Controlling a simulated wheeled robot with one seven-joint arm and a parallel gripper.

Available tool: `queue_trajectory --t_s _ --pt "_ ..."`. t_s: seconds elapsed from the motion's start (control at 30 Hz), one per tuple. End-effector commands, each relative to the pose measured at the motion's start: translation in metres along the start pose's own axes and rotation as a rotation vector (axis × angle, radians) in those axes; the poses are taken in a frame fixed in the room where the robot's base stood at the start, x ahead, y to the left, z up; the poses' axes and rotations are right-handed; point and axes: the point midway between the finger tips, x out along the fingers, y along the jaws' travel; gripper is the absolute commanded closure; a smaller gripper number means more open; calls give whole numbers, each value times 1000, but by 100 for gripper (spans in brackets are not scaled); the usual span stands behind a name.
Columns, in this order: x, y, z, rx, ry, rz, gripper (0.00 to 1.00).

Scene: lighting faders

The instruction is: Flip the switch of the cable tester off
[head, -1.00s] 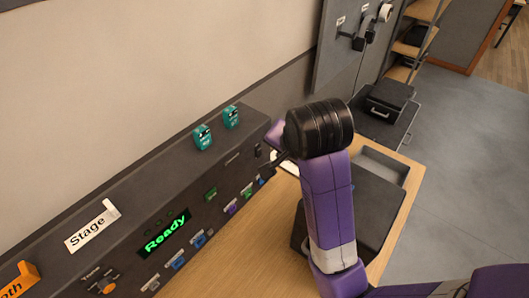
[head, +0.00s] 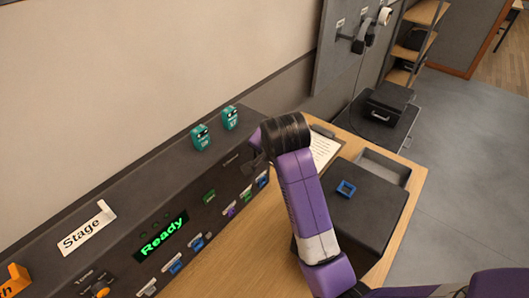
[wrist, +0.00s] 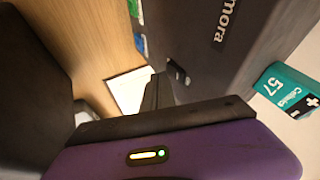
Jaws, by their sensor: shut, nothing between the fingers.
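A long dark console (head: 120,215) runs along the wall, with a green "Ready" display (head: 162,236) on its front. I take it to be the cable tester, though no label confirms this. In the wrist view a small dark switch (wrist: 177,72) sits on the console's face (wrist: 205,65), below the lettering. My gripper (wrist: 158,88) is shut and empty, with its fingertips close to the switch; contact cannot be told. In the head view my gripper (head: 259,160) is at the console's right end, and the switch is hidden behind it. The switch's position is too small to read.
Two teal units (head: 201,137) stand on top of the console. Coloured keys (head: 230,211) line its lower front. A dark box (head: 365,205) with a blue square piece (head: 346,188) and a clipboard (head: 322,148) lie on the wooden table (head: 228,262).

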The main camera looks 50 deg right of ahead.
Motion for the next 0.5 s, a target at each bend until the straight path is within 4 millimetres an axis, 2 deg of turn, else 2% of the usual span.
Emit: queue_trajectory --t_s 0.13,0.5 --pt "4 -6 1 0 0 2 100" --pt "5 -6 1 1 1 -2 100"
